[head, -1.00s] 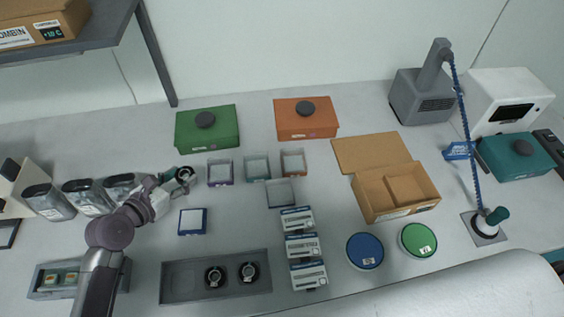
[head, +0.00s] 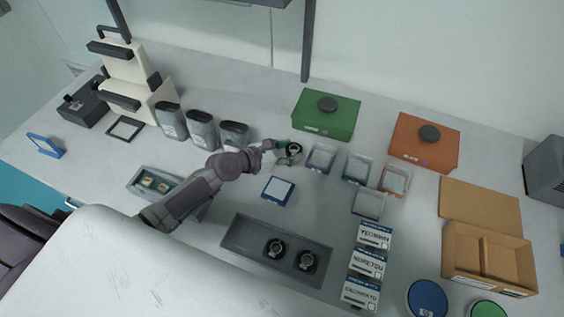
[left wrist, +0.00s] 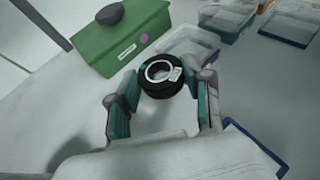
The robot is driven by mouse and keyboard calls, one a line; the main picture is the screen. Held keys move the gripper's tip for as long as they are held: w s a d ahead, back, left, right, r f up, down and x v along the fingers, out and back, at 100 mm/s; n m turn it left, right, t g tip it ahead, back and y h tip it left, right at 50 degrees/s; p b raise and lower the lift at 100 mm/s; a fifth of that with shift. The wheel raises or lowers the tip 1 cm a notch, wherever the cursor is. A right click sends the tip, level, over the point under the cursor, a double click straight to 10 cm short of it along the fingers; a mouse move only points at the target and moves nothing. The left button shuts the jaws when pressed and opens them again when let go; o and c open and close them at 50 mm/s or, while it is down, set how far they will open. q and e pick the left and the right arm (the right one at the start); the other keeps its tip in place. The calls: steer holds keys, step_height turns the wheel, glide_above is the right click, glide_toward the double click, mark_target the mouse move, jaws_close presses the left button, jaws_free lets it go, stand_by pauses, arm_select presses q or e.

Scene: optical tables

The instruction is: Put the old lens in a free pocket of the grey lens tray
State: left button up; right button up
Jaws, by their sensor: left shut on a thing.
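My left gripper (head: 284,150) is shut on the old lens (head: 295,151), a short black ring. In the left wrist view the lens (left wrist: 161,77) sits between the two teal fingertips (left wrist: 162,86), with a small white label on its rim. It is beside the green box and the purple-edged bin; its height above the table is hard to tell. The grey lens tray (head: 243,235) lies at the front. Two black lenses (head: 275,248) stand in its middle and right parts, and its left part looks empty. My right gripper is not in view.
A blue-edged square dish (head: 277,190) lies between the lens and the tray. Small open bins (head: 357,168) stand to the right, with label boxes (head: 368,263) right of the tray. A green box (head: 326,115) stands behind. A smaller grey tray (head: 135,181) is at left.

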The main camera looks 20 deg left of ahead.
arm_select(q)
steer(key=a, duration=0.1)
steer(key=f, duration=0.1)
steer(key=a+f+b, duration=0.1)
steer(key=shift+w+a, duration=0.25)
steer(key=shift+a, duration=0.1)
steer(key=shift+f+b, duration=0.9)
steer(key=shift+f, duration=1)
steer(key=shift+f, duration=0.1)
steer(key=o, duration=0.9)
